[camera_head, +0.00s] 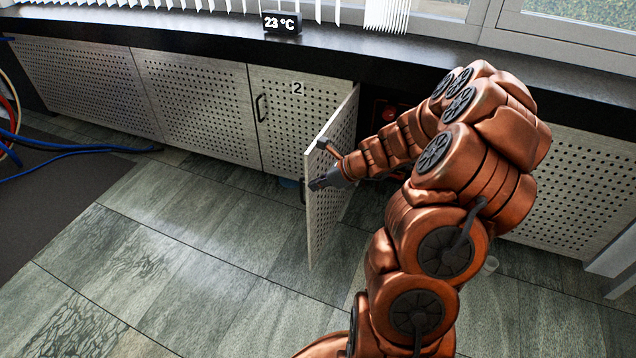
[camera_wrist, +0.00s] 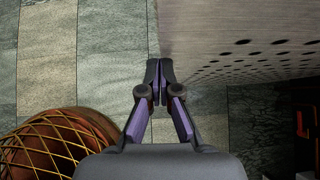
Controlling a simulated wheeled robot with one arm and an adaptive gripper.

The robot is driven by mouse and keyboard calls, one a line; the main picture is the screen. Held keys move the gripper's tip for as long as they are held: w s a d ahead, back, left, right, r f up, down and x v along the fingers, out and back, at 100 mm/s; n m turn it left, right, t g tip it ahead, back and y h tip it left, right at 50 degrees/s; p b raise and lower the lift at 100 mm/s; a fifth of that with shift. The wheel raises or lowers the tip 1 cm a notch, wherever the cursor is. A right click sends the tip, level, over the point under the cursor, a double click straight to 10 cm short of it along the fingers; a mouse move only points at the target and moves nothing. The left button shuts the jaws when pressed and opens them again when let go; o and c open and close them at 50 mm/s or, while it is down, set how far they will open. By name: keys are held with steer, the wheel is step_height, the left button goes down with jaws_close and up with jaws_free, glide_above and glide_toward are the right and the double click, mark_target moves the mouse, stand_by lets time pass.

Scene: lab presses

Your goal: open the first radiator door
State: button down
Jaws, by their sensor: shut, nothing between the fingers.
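A perforated pale radiator door (camera_head: 326,200) stands swung open, jutting out from the cabinet row. It also shows in the wrist view (camera_wrist: 230,30), filling the upper right. Behind it is a dark cabinet opening with a red part (camera_head: 388,112) inside, partly hidden by my arm. My gripper (camera_head: 316,185) is at the door near its outer edge. In the wrist view my gripper (camera_wrist: 159,72) has its fingertips together with nothing between them, close beside the door panel. I cannot tell whether they touch it.
A closed door marked 2 (camera_head: 285,125) with a dark handle is left of the opening. A black sill (camera_head: 200,40) with a temperature display (camera_head: 282,22) runs above. Blue cables (camera_head: 70,144) lie at the left. The tiled floor (camera_head: 180,260) in front is clear.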

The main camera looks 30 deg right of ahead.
steer(key=shift+s+d+r+p, duration=0.1)
steer(key=shift+s+d+p, duration=0.3)
steer(key=shift+s, duration=0.1)
steer(key=s+f+p+v, duration=0.1)
steer(key=p+v, duration=0.2)
steer(key=v, duration=0.8)
steer(key=shift+s+d, duration=0.35)
steer(key=shift+d, duration=0.15)
